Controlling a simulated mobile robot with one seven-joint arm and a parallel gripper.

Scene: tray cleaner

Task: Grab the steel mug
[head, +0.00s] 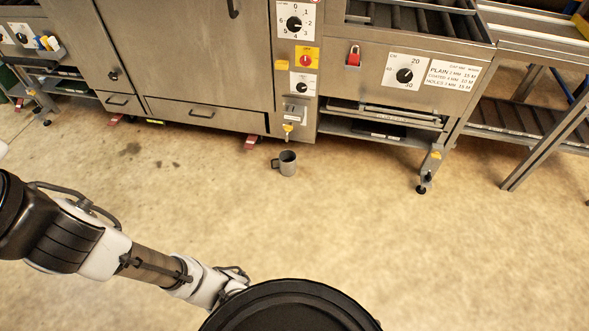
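The steel mug (288,164) stands upright on the floor in the head view, a little in front of the tray cleaner's base. It is grey, and its handle points to the left. Its dark open top faces up. My arm reaches in from the left edge toward the bottom middle of the picture, well short of the mug. My gripper is not visible; the end of the arm passes behind a round black part at the bottom edge.
A roller conveyor (510,118) stands on legs at the right. The tan floor (430,250) between me and the mug is clear.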

